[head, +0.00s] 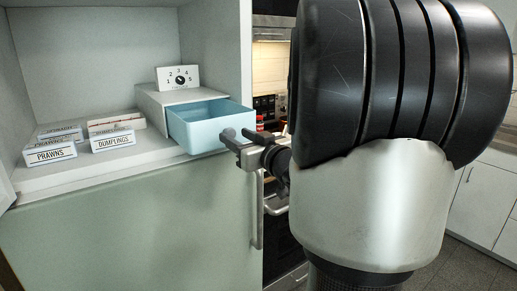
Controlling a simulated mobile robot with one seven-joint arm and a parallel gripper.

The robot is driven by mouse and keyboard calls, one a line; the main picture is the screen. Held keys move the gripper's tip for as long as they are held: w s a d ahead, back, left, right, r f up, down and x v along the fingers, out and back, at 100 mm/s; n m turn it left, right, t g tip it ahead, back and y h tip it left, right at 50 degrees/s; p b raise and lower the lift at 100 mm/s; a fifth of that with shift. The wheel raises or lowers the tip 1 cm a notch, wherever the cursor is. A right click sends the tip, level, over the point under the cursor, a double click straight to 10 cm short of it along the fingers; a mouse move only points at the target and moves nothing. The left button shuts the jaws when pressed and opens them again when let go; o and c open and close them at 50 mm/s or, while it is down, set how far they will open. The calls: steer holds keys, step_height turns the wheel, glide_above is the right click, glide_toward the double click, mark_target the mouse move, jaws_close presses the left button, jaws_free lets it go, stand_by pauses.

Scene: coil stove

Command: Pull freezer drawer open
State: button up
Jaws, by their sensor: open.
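The light-blue freezer drawer (212,137) sits in a pale housing (173,97) on the right side of the freezer compartment. It stands partly pulled out, with its empty-looking interior showing. My gripper (236,137) is open at the drawer's front right corner, with its fingers close to the front face. I cannot tell whether they touch it. No handle shows on the drawer. My arm fills much of the right half of the picture.
Several small boxes, including prawns (50,151) and dumplings (113,139), lie on the freezer floor at left. A numbered dial (179,78) stands above the drawer housing. A closed green door (140,230) with a vertical handle (257,212) is below. White cabinets (485,205) stand at far right.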

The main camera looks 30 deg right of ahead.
steer(key=s, duration=1.6)
steer(key=shift+d+r+p, duration=0.15)
steer(key=shift+d+p, duration=0.05)
steer(key=shift+p, duration=0.15)
